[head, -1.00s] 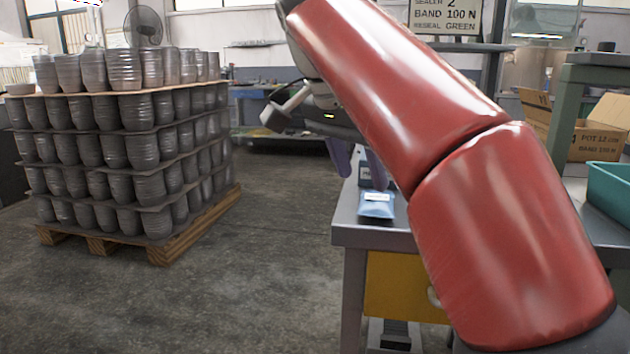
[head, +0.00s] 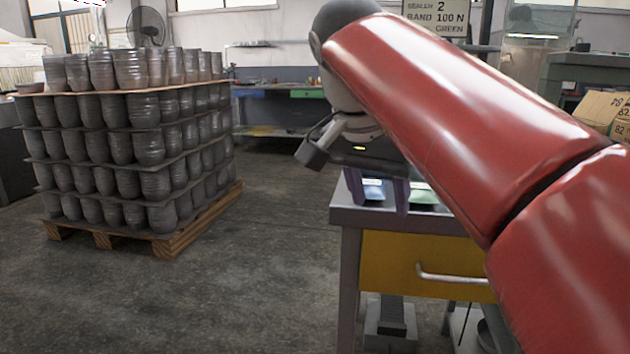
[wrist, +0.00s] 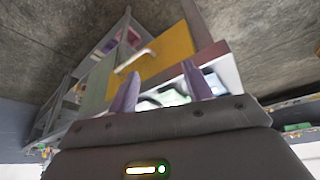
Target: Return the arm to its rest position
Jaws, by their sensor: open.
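My gripper (head: 377,192) is open, with two purple fingers hanging down in front of the near left part of the grey workbench (head: 345,215) in the head view. In the wrist view, my gripper (wrist: 158,92) shows its two fingers apart with nothing held between them. My red arm crosses the right half of the head view and hides much of the bench top. Behind the fingers a blue packet (head: 374,190) and a pale green packet (head: 422,194) lie on the bench, partly hidden.
A wooden pallet (head: 180,238) with stacked grey pots (head: 135,110) stands at the left. The bench has a yellow drawer (head: 400,262) with a metal handle. Cardboard boxes (head: 603,108) stand at the far right. The concrete floor between pallet and bench is clear.

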